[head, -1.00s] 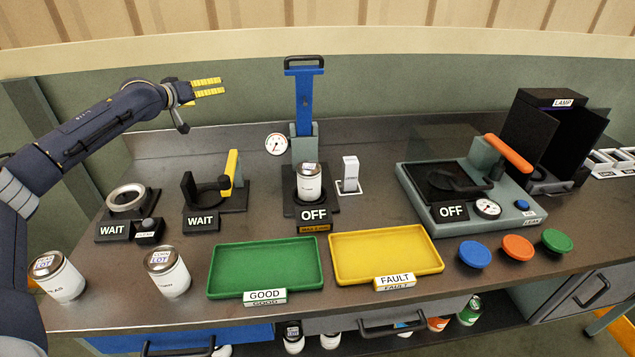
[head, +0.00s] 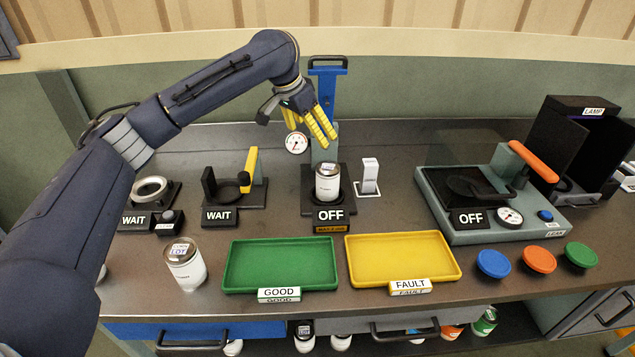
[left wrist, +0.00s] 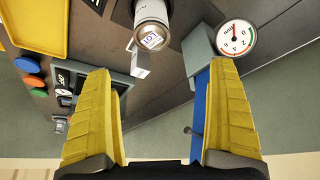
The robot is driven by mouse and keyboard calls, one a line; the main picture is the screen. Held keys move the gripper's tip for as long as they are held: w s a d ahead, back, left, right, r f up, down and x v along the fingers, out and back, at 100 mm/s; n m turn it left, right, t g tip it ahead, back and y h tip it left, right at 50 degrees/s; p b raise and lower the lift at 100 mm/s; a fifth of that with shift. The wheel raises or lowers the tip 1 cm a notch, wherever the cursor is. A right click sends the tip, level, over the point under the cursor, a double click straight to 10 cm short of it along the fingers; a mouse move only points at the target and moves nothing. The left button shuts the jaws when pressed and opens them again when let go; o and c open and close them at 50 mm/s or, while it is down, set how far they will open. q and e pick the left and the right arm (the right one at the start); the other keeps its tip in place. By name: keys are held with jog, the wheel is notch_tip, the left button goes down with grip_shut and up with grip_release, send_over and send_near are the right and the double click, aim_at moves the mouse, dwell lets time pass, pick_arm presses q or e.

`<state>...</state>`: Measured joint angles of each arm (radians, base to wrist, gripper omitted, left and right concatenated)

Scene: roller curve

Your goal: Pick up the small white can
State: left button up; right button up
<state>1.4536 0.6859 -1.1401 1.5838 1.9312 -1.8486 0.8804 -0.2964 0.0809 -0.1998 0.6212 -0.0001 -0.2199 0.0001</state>
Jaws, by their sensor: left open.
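A larger-looking white can (head: 186,266) stands upright on the bench left of the green tray. My left gripper (head: 312,122) is open and empty, above and slightly behind the can in the station. In the left wrist view, a can (left wrist: 152,22) shows at the top, beyond and between the two yellow fingers, apart from them. My right gripper is in neither view.
The blue lever (head: 324,92) and a round gauge (head: 296,143) are close to my left gripper. The green tray (head: 280,265) and yellow tray (head: 402,260) are empty in front. A leak tester (head: 480,232) is at right.

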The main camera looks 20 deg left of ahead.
aim_at(328, 167)
pick_arm(q)
jog(key=shift+g, duration=0.3)
jog(key=x, duration=0.7)
jog(key=s+d+x, duration=0.1)
jog(key=x, duration=0.3)
jog(key=shift+x, duration=3.4)
jog(key=shift+w, duration=0.1)
jog(key=shift+c, duration=0.4)
jog(key=shift+r, duration=0.1)
jog(key=c, duration=1.6)
jog(key=shift+o, duration=0.2)
